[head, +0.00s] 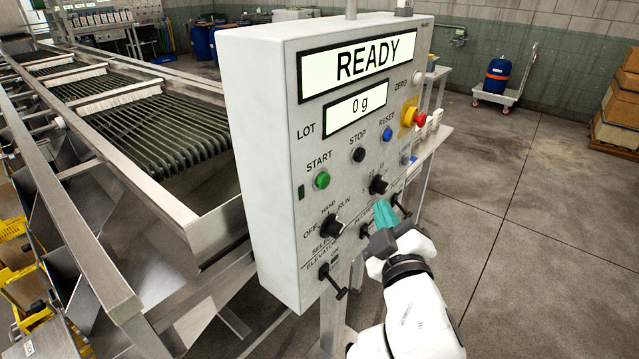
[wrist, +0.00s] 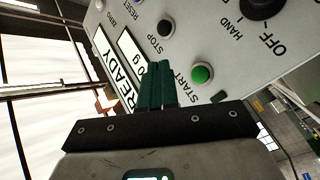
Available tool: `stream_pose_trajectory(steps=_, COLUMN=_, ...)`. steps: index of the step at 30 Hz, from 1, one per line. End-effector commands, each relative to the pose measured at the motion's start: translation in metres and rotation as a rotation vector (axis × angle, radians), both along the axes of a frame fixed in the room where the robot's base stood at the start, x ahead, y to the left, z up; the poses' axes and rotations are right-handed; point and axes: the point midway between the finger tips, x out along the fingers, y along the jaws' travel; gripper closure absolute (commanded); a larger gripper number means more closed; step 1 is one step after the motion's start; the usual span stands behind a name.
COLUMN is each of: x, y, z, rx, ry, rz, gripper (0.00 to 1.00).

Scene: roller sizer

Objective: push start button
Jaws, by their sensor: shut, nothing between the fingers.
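The green START button (head: 322,180) is on the front of the white control panel (head: 270,150), below the LOT display. In the wrist view the START button (wrist: 201,74) lies just right of my fingertips. My gripper (head: 384,212) has teal fingers, is shut and empty, and is in front of the panel's lower right part in the head view. In the wrist view the shut fingers (wrist: 158,70) point toward the panel, and no contact with the button shows. The displays read READY (head: 358,65) and 0 g (head: 355,108).
Beside START are the black STOP (head: 358,155) and blue RESET (head: 387,133) buttons, and a red emergency stop (head: 420,120) on yellow. Below are a black selector knob (head: 332,226) and protruding levers (head: 333,281). The roller machine (head: 150,130) stands left; open floor lies right.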

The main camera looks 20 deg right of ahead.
Motion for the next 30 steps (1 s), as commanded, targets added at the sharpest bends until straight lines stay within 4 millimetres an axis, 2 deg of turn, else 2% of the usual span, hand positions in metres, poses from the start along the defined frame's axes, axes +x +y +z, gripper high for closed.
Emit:
stream_pose_trajectory(steps=14, x=0.003, y=0.003, z=0.001, rx=-0.005, ry=-0.006, rz=0.003, gripper=1.00)
stream_pose_trajectory(steps=20, x=0.018, y=0.014, z=0.000, rx=-0.005, ry=-0.008, rz=0.004, gripper=1.00)
stream_pose_trajectory(steps=30, x=0.054, y=0.040, z=0.000, rx=-0.005, ry=-0.008, rz=0.003, gripper=1.00)
